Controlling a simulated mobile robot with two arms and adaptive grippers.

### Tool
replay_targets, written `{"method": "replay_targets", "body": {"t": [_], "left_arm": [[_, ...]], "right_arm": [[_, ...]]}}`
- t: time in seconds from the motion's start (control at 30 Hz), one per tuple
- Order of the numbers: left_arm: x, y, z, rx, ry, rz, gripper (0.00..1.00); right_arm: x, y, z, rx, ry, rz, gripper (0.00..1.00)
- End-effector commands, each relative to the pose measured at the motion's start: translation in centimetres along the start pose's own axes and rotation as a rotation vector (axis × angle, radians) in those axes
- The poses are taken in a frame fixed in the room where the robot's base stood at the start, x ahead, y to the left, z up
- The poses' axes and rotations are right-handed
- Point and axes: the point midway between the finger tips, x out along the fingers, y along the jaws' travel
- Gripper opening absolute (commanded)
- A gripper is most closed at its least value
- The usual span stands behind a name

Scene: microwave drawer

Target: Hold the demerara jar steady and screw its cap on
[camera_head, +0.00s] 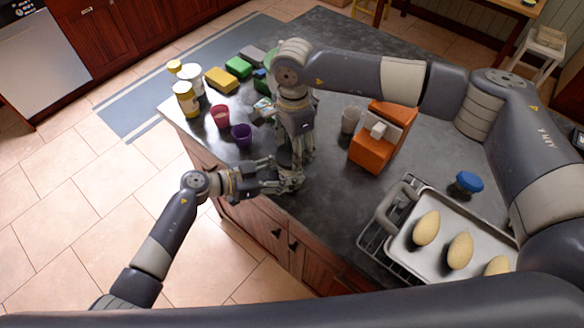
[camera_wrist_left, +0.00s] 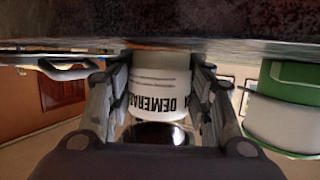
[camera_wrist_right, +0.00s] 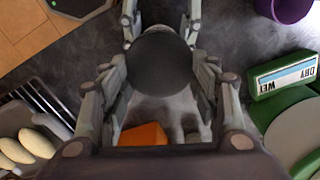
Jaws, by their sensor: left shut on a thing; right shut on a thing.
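The demerara jar (camera_wrist_left: 160,90) is white with black lettering and stands between the fingers of my left gripper (camera_wrist_left: 158,100). This gripper is shut on the jar's sides, low over the counter; it also shows in the head view (camera_head: 288,182). The dark round cap (camera_wrist_right: 163,62) is at the jar's top, between the fingers of my right gripper (camera_wrist_right: 163,72), which is shut on it from above. In the head view the right gripper (camera_head: 297,150) points down over the left one, and jar and cap are mostly hidden. I cannot tell how far the cap is seated.
A purple cup (camera_head: 241,136) and red cup (camera_head: 221,116) stand left of the grippers. An orange box (camera_head: 372,150) and pale cup (camera_head: 350,119) stand right. A tray (camera_head: 400,246) with yellowish oval items lies at front right. The counter's front edge is close.

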Motion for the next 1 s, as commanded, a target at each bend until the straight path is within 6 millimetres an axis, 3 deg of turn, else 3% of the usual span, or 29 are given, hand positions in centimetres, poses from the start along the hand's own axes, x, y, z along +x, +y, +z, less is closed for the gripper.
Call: {"method": "replay_targets", "body": {"t": [0.23,0.5,0.8,0.83,0.9,1.0], "left_arm": [[0.21,0.49,-0.32,0.006,0.007,0.014,0.04],[0.33,0.65,-0.41,0.007,0.009,0.017,0.04],[0.45,0.81,-0.45,0.007,0.011,0.02,0.04],[0.46,0.82,-0.46,0.006,0.011,0.02,0.04],[0.46,0.81,-0.47,0.006,0.011,0.02,0.04],[0.41,0.73,-0.39,0.005,0.009,0.018,0.04]], "right_arm": [[0.15,-0.33,-0.45,0.143,0.006,-0.011,0.27],[0.11,-0.41,-0.37,0.438,0.002,-0.014,0.27],[0.02,-0.47,-0.35,0.486,0.001,-0.016,0.27],[0.01,-0.47,-0.34,0.486,0.001,-0.016,0.62],[-0.01,-0.49,-0.31,0.485,0.0,-0.016,0.73],[-0.07,-0.48,-0.23,0.483,-0.001,-0.016,0.73]]}}
